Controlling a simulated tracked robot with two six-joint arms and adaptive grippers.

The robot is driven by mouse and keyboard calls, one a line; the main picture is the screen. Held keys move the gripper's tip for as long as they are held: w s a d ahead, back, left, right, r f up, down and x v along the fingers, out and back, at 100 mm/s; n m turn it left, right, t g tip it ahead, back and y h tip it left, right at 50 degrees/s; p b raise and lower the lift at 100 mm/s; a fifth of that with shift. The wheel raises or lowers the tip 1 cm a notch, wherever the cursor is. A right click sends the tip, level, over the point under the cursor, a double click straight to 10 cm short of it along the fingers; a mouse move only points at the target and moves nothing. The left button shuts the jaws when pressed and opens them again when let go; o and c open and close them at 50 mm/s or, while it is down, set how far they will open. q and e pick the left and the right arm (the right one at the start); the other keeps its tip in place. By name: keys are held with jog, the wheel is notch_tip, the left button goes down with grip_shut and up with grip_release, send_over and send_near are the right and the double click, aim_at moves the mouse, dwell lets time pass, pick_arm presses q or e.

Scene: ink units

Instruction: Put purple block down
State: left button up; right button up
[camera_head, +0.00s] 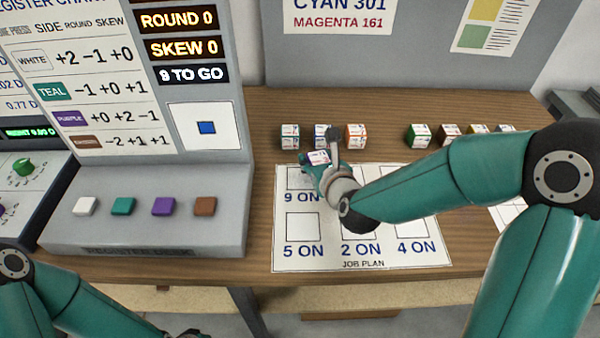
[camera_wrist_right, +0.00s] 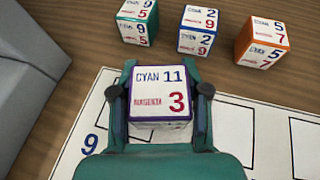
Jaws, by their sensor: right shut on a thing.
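In the head view the purple block (camera_head: 318,158) shows small between the fingers of my right gripper (camera_head: 322,163). It is at the back left of the white job plan sheet (camera_head: 335,222), by the box marked 9 ON. I cannot tell whether it touches the sheet. Part of that box is hidden by the gripper.
Behind the sheet stand a teal block (camera_wrist_right: 137,22), a blue block (camera_wrist_right: 200,30) and an orange block (camera_wrist_right: 262,42). Several more blocks (camera_head: 419,136) stand farther right. The grey register desk (camera_head: 150,228) is left of the sheet. The box above 5 ON is empty.

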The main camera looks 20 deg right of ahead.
pick_arm(q)
jog(key=shift+s, duration=0.1)
pick_arm(e)
jog(key=shift+s+r, duration=0.1)
pick_arm(q)
jog(key=o, duration=0.3)
jog(key=shift+o, duration=1.2)
pick_arm(e)
jog(key=shift+w+d+r, duration=0.1)
jog(key=shift+w+r, duration=0.1)
jog(key=shift+w, duration=0.05)
pick_arm(q)
jog(key=o, duration=0.6)
jog(key=shift+f, duration=0.15)
pick_arm(e)
notch_tip(320, 180, up, 17)
jog(key=w+a+m+h, duration=0.1)
jog(key=a+m+h, duration=0.2)
jog(key=h, duration=0.1)
jog(key=b, duration=0.5)
send_over(301, 172)
jog(key=shift+g, duration=0.3)
notch_tip(301, 172, down, 14)
jog(key=shift+f, duration=0.2)
pick_arm(q)
jog(key=shift+d+f, duration=0.1)
jog(key=shift+f, duration=2.5)
pick_arm(e)
jog(key=shift+y, duration=0.3)
jog(key=shift+f, duration=2.45)
